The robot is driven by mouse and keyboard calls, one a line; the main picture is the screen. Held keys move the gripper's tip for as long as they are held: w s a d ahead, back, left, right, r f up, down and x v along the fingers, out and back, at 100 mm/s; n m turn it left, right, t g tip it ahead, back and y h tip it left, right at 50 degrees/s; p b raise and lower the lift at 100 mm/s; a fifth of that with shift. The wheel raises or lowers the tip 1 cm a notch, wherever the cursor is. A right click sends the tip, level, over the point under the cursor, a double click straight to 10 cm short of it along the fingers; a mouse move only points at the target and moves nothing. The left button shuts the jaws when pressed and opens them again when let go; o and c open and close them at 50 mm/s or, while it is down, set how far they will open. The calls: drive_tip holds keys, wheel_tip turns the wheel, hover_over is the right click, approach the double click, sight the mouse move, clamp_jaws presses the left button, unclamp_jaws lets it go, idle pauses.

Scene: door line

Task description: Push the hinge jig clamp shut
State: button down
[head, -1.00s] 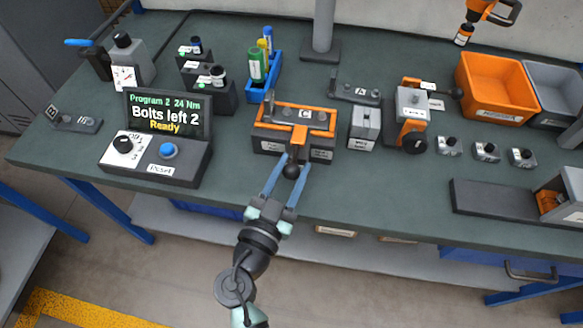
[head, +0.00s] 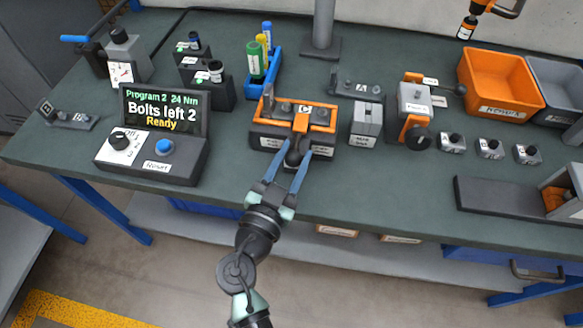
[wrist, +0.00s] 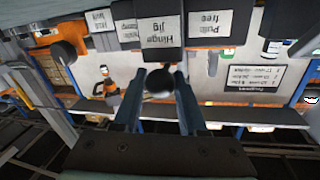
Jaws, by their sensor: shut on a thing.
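The hinge jig (head: 266,131) is a dark block with an orange top frame and a plate marked C, at the middle of the bench. Its clamp is an orange lever (head: 301,122) ending in a black ball knob (head: 293,158) over the jig's front side. My gripper (head: 295,155) reaches in from the front, its two blue fingers shut on the knob. In the wrist view the knob (wrist: 160,82) sits between the fingertips, below the jig's label (wrist: 156,31). I cannot tell whether the lever is fully down.
A grey block (head: 367,118) stands close right of the jig, with an orange-and-grey fixture (head: 412,112) beyond it. A control box with a display (head: 163,112) stands at left. A blue marker holder (head: 262,82) is behind the jig. The bench front is clear.

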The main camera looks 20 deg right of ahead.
drive_tip(key=shift+w+d+f, duration=0.1)
drive_tip(key=shift+w+d, duration=0.1)
drive_tip(key=shift+w, duration=0.05)
drive_tip(key=shift+r, duration=0.2)
drive_tip(key=c, duration=0.9)
unclamp_jaws()
drive_tip(key=o, duration=0.4)
drive_tip(key=shift+w+f, duration=0.1)
drive_tip(key=shift+o, duration=0.2)
drive_tip(key=b+v, duration=0.2)
drive_tip(key=v, duration=1.1)
